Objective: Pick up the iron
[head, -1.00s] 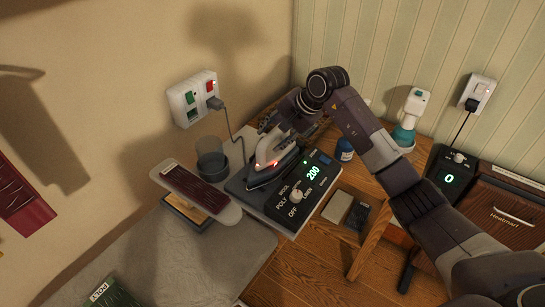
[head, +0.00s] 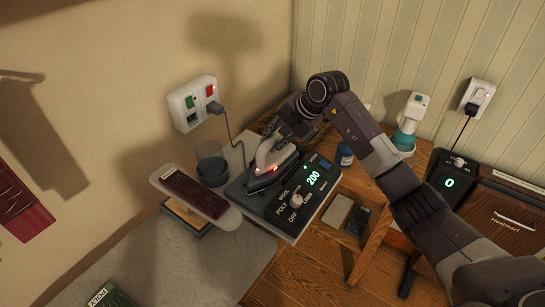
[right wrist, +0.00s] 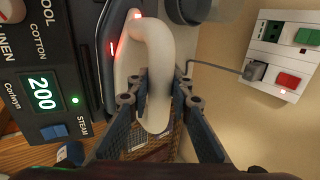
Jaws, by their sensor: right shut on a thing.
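The iron (head: 270,166) has a pale body and handle, a dark sole and a lit red light. It is at the black control base (head: 300,200), whose display reads 200; I cannot tell whether it still touches the base. My right gripper (head: 287,132) is at the rear of the iron. In the right wrist view, the fingers of my right gripper (right wrist: 152,95) are closed around the iron's pale handle (right wrist: 158,55), one on each side. My left gripper is not in view.
A dark cup (head: 211,165) and a small sleeve board (head: 195,193) stand left of the base. A wall socket (head: 196,103) with a plugged cord is behind. A blue-labelled bottle (head: 344,154), a white-and-teal spray bottle (head: 411,120) and a heater (head: 500,215) are to the right.

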